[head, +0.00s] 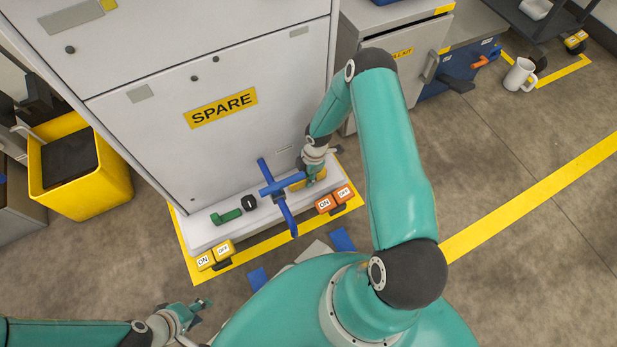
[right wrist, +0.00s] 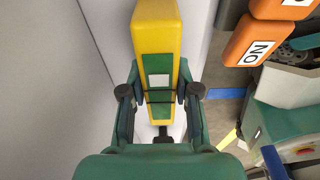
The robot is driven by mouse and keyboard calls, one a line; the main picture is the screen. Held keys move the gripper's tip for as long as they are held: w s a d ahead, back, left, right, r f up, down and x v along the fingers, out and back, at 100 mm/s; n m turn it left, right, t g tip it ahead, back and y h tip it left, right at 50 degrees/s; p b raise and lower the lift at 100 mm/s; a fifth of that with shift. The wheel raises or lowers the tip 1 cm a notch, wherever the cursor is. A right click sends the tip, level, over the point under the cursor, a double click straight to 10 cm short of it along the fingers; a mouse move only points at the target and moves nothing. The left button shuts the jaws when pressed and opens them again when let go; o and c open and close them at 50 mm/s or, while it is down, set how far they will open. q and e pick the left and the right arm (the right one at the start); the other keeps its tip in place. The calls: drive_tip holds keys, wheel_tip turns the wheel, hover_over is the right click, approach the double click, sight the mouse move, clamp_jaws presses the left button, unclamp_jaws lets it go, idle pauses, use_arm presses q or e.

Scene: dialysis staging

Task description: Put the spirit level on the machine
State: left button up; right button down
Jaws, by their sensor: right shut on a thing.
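The spirit level is a yellow bar with a green panel and a small white window (right wrist: 160,40); it fills the middle of the right wrist view. My right gripper (right wrist: 160,97) is shut on it, one finger on each side. In the head view the right gripper (head: 312,172) is low at the right front of the machine, over its pale base ledge, and the level (head: 320,174) shows only partly behind it. The machine (head: 260,60) is a large grey cabinet with a yellow SPARE label. My left gripper (head: 201,311) is at the lower left, away from the machine; its opening is unclear.
A blue cross-shaped handle (head: 282,189), a green piece (head: 226,216) and a black knob (head: 250,201) are at the ledge. Orange ON/OFF blocks (head: 334,201) and yellow ones (head: 213,254) sit at its corners. A yellow bin (head: 105,190) stands left, a white mug (head: 519,75) far right.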

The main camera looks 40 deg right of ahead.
drive_tip(key=shift+f, duration=0.3)
drive_tip(key=c, duration=0.8)
unclamp_jaws()
drive_tip(key=shift+c, duration=0.2)
drive_tip(key=shift+r, duration=0.2)
wheel_tip(320, 180, up, 12)
drive_tip(key=d+p, duration=0.1)
drive_tip(key=p, duration=0.3)
drive_tip(key=shift+s+d+f, duration=0.15)
drive_tip(key=shift+s+d, duration=0.1)
drive_tip(key=shift+d, duration=0.1)
